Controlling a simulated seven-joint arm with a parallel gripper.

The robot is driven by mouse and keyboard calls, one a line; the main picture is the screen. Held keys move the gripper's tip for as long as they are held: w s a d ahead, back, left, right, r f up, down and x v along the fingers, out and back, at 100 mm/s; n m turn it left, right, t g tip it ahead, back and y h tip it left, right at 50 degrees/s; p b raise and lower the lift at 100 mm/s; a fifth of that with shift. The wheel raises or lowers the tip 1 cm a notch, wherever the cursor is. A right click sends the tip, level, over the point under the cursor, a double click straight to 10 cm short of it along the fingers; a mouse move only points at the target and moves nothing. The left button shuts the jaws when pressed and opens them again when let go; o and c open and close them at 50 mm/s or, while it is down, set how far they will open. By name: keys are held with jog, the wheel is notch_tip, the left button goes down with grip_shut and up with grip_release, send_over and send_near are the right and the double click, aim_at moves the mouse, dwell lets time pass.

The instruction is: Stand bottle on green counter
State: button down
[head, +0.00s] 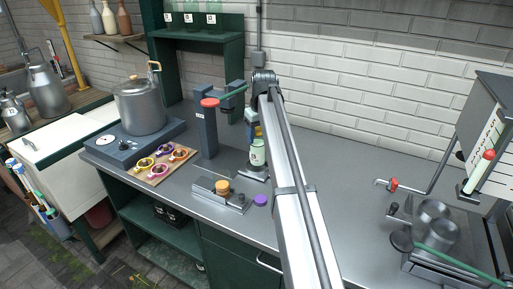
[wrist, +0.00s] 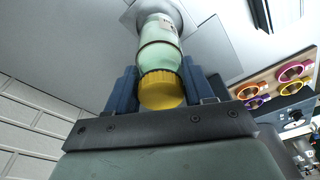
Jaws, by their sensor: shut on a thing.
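My gripper (wrist: 161,86) is shut on the yellow cap (wrist: 163,92) of a pale green bottle (wrist: 158,52), with a blue finger on each side. In the head view the bottle (head: 258,154) looks upright, below my gripper (head: 256,131), low over a small grey plate on the counter. I cannot tell whether its base touches. The counter (head: 330,160) has a grey top with green cabinet fronts below. My arm hides part of the counter and of the gripper.
A grey post with a red top (head: 208,130) stands just left of the bottle. A grey block with an orange knob (head: 222,186) and a purple disc (head: 260,200) lie in front. A board with colored rings (head: 163,164) and a pot (head: 140,106) are left.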

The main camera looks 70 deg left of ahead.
jog(key=w+d+r+m, duration=0.1)
jog(key=w+d+r, duration=0.2)
jog(key=w+d, duration=0.3)
jog(key=w+d+r+m, duration=0.1)
jog(key=w+d+r, duration=0.3)
jog(key=d, duration=0.5)
jog(key=s+d+f+n, duration=0.1)
jog(key=s+d+f, duration=0.1)
jog(key=d, duration=0.8)
jog(key=s+d+f+n, duration=0.1)
jog(key=s+d+f, duration=0.1)
jog(key=d, duration=0.9)
jog(key=shift+s, duration=0.15)
jog(key=shift+a+f, duration=0.1)
jog(key=shift+f, duration=1.9)
